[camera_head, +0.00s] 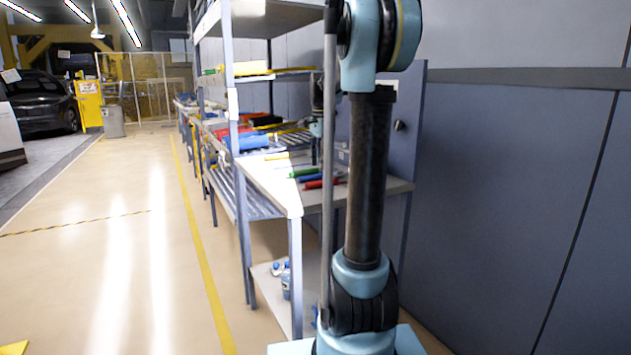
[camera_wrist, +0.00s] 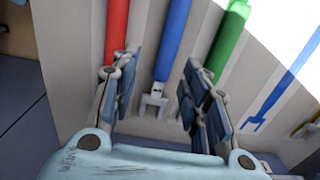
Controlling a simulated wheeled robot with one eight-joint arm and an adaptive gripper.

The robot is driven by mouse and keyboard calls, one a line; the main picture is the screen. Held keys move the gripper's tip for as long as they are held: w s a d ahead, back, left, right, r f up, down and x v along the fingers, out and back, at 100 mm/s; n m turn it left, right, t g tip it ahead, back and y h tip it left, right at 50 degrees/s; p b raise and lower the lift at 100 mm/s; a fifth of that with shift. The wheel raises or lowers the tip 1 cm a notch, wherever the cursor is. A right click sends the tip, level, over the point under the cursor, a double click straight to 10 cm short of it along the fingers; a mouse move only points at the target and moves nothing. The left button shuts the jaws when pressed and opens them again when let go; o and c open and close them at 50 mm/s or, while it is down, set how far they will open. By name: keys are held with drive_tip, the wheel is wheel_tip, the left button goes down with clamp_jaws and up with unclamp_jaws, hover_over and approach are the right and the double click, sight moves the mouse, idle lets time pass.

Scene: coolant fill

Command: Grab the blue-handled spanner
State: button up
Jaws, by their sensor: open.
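The blue-handled spanner (camera_wrist: 173,38) lies in the wrist view with its handle running up and its grey forked head toward me. My gripper (camera_wrist: 158,82) is open, with one finger on each side of this spanner. No grip on it shows; I cannot tell whether a finger touches it. A red-handled tool (camera_wrist: 117,28) lies just left, partly behind the left finger. A green-handled tool (camera_wrist: 228,40) lies just right, partly behind the right finger. In the head view the tools are small and close together on the bench.
A second, thinner blue tool (camera_wrist: 287,83) with a forked end lies farther right in the wrist view. The light bench top (camera_head: 282,188) has a yellow item (camera_head: 277,156) near its back. A shelf post (camera_head: 231,90) stands left of it. The floor (camera_head: 120,260) is clear.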

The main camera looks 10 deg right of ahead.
sight(323, 176)
drive_tip(key=f, duration=0.4)
drive_tip(key=shift+w+a+f, duration=0.2)
drive_tip(key=shift+f, duration=0.2)
clamp_jaws()
